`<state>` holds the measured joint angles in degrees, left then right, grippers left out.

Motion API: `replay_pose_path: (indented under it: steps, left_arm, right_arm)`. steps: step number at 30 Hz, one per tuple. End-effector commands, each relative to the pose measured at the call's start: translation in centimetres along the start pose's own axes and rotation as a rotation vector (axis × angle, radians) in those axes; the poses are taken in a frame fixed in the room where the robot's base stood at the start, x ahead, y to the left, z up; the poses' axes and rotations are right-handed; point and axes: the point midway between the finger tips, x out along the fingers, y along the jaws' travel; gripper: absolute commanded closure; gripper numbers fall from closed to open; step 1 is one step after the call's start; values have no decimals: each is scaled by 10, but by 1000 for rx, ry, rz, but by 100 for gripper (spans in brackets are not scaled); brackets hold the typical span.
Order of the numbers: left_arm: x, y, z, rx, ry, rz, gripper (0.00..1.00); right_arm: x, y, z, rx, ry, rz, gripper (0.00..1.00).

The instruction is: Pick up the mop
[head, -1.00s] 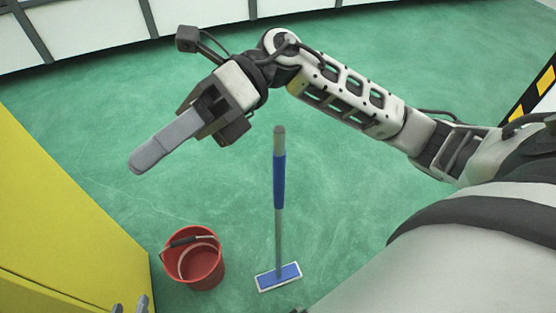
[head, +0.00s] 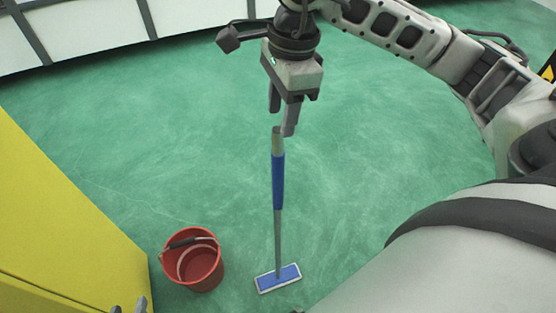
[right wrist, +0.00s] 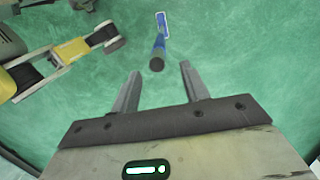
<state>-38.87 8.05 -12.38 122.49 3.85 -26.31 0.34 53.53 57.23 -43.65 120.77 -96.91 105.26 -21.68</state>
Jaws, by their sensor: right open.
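The mop (head: 278,180) stands upright on the floor, with a grey pole, a blue grip and a flat blue-and-white head (head: 278,278). My right gripper (head: 281,122) is open and points down at the top of the pole. In the right wrist view the dark pole end (right wrist: 156,65) shows in the gap between the two fingertips (right wrist: 160,71), with no visible contact. I cannot tell how far below the tips it is. Only the grey tips of my left gripper (head: 130,307) show at the bottom left edge of the head view, away from the mop.
A red bucket (head: 193,260) with its handle tipped over stands on the floor left of the mop head. A yellow block-like surface (head: 60,220) fills the left side. White panels (head: 90,25) line the back.

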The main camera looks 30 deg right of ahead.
Motion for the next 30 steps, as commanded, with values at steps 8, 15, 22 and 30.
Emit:
replay_pose_path:
  steps: [8, 15, 22, 30]
  left_arm:
    - [-1, 0, 1, -1, -6, 0, 64]
    - [-2, 0, 2, 5, -15, -4, 64]
    - [-1, -1, 7, 6, -24, -5, 64]
    - [-1, -1, 6, 7, -23, -5, 64]
  right_arm:
    - [22, 2, 0, -1, 0, 3, 55]
    - [57, 4, 0, 0, 0, 4, 55]
    - [67, 4, 0, -2, -1, 1, 55]
    - [66, 4, 0, -1, -1, 1, 96]
